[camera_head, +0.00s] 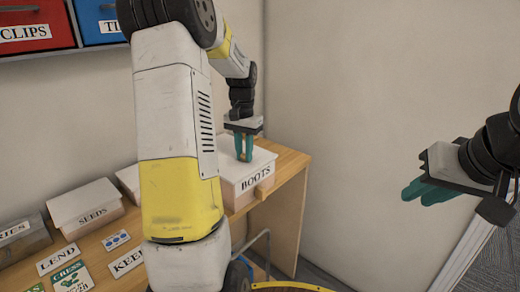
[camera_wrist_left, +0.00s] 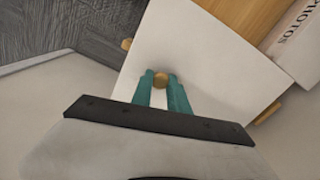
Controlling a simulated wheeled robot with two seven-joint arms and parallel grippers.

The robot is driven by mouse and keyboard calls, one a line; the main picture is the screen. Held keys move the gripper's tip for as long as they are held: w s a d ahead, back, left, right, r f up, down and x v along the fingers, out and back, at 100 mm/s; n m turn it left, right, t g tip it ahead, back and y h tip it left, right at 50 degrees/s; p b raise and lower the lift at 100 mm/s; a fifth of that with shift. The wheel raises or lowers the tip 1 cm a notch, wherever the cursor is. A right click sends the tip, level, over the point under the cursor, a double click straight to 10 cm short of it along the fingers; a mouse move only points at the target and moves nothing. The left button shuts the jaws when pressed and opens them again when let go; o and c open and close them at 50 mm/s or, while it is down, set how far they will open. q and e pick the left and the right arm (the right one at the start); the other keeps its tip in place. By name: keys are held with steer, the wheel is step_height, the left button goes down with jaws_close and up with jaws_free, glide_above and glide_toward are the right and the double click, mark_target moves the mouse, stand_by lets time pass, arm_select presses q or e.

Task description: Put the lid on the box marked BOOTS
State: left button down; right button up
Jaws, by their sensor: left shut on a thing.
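The box marked BOOTS (camera_head: 257,179) stands at the right end of the wooden shelf, white with a dark-lettered label and a wooden handle. Its white lid (camera_head: 228,163) lies over the box top, with no clear gap between them in the head view. My left gripper (camera_head: 244,158) points down at the lid. In the left wrist view my left gripper (camera_wrist_left: 162,82) is shut on the round wooden knob (camera_wrist_left: 160,80) of the lid (camera_wrist_left: 190,50). My right gripper (camera_head: 416,194) is open and empty, off to the right in front of the wall.
A SEEDS box (camera_head: 87,208) with a white lid stands further left on the wooden shelf (camera_head: 287,163), among cards and labels. A PHOTOS box (camera_wrist_left: 298,30) shows beside the lid. Red CLIPS (camera_head: 35,25) and blue (camera_head: 100,22) bins hang upper left. My left arm hides the middle.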

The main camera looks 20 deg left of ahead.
arm_select(q)
steer(key=c, duration=1.2)
jaws_free()
step_height(320, 180, up, 8)
steer(key=shift+f, duration=0.25)
steer(key=shift+s+d+r, duration=0.1)
steer(key=shift+d+r, duration=0.05)
steer(key=shift+r, duration=0.2)
steer(key=s+d+r+t, duration=0.1)
steer(key=s+d+t, duration=0.1)
steer(key=s+d, duration=0.2)
steer(key=s+d+r+t+h, duration=0.1)
steer(key=s+d, duration=0.4)
steer(key=s, duration=0.6)
steer(key=s+d+r+t+h, duration=0.1)
steer(key=s+d+t, duration=0.2)
steer(key=s+d, duration=0.2)
steer(key=shift+s+d+r+n, duration=0.1)
steer(key=shift+s+n, duration=0.3)
steer(key=shift+s, duration=0.95)
